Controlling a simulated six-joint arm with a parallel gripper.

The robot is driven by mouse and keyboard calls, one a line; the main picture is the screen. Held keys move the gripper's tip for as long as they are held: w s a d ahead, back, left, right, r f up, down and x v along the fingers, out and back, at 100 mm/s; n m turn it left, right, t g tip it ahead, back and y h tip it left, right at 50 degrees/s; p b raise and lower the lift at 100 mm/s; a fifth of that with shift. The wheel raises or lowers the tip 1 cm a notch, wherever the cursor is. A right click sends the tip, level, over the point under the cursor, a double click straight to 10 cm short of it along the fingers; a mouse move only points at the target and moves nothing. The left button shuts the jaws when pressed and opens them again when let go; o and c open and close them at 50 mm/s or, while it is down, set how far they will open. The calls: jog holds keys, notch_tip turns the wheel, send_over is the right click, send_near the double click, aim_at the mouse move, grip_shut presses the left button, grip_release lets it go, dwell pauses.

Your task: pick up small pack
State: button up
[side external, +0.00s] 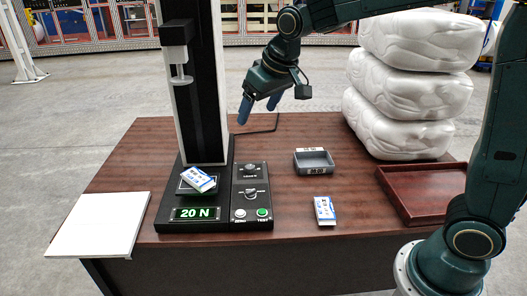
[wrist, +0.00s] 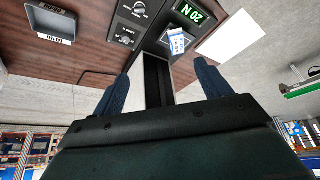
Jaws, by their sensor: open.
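One small white pack with blue and orange print (side external: 198,179) lies tilted on the small plate of the black test stand. It also shows in the wrist view (wrist: 177,45). A second similar pack (side external: 324,210) lies on the table in front of the grey bin; I do not see it in the wrist view. Which of them is the small pack, I cannot tell. My gripper (side external: 259,106) is open and empty, with two blue fingers. It hangs above the back of the table, behind and right of the stand, apart from both packs.
The test stand's column (side external: 204,90) rises behind its plate; its green display (side external: 195,213) reads 20 N. A control panel (side external: 251,197) adjoins it. A grey bin (side external: 314,165), a red-brown tray (side external: 415,205) and stacked white bundles (side external: 400,142) stand right. A white board (side external: 98,225) lies left.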

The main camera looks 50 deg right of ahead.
jog(key=w+a+f, duration=0.2)
jog(key=w+f, duration=0.5)
jog(key=w, duration=0.1)
jog(key=w+a+f, duration=0.2)
jog(key=w+f, duration=0.5)
jog(key=w, duration=0.1)
jog(key=shift+a+f, duration=0.25)
jog(key=shift+a, duration=0.15)
send_near(198, 176)
jog(key=shift+w+f+g, duration=0.15)
jog(key=shift+w+f, duration=0.15)
jog(key=shift+f, duration=0.25)
jog(key=shift+w+f+g, duration=0.15)
jog(key=shift+w+f, duration=0.1)
jog(key=shift+f, duration=0.35)
jog(key=shift+w+f, duration=0.25)
jog(key=shift+f, duration=0.25)
jog(key=shift+f, duration=0.15)
jog(key=shift+w+x, duration=0.1)
jog(key=shift+x, duration=1.15)
jog(key=shift+w+x, duration=0.15)
jog(key=shift+x, duration=1.05)
jog(key=shift+a+f, duration=0.1)
jog(key=shift+f, duration=0.05)
